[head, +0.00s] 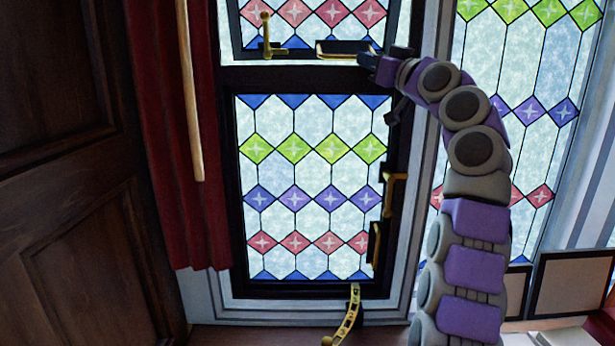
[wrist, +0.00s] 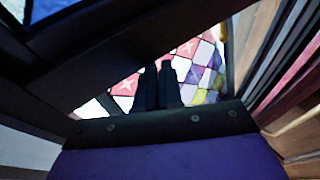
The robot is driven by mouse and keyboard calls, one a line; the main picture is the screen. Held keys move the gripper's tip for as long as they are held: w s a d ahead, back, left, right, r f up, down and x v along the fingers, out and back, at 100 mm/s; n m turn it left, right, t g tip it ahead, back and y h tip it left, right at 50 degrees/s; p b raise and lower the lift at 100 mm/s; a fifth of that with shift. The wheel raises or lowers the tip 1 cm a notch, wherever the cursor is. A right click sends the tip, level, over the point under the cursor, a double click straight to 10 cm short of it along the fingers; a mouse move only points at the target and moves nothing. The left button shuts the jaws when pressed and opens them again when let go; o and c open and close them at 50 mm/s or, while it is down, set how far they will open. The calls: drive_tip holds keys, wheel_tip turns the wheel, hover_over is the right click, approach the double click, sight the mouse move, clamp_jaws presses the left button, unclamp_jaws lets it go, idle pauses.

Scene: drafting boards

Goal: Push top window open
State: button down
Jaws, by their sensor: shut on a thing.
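The top window (head: 300,14) has stained glass in a dark frame and shows only its lower part at the top of the head view. Its frame looks slightly angled from the surround. A brass handle (head: 267,46) stands at its lower left, and a brass bar (head: 345,48) lies along its lower right edge. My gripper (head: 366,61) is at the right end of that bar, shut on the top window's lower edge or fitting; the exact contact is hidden. In the wrist view the dark fingers of my gripper (wrist: 158,82) are close together before colored glass.
The lower window (head: 312,180) has a brass handle (head: 393,190) on its right and a curved brass stay (head: 345,318) below. A red curtain (head: 175,150) and wooden pole (head: 190,100) hang left. Dark wood paneling (head: 70,200) fills the far left.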

drive_tip(key=s+b, duration=1)
drive_tip(key=s, duration=0.6)
drive_tip(key=shift+d+b, duration=0.35)
drive_tip(key=shift+d, duration=0.05)
drive_tip(key=shift+a+r, duration=0.1)
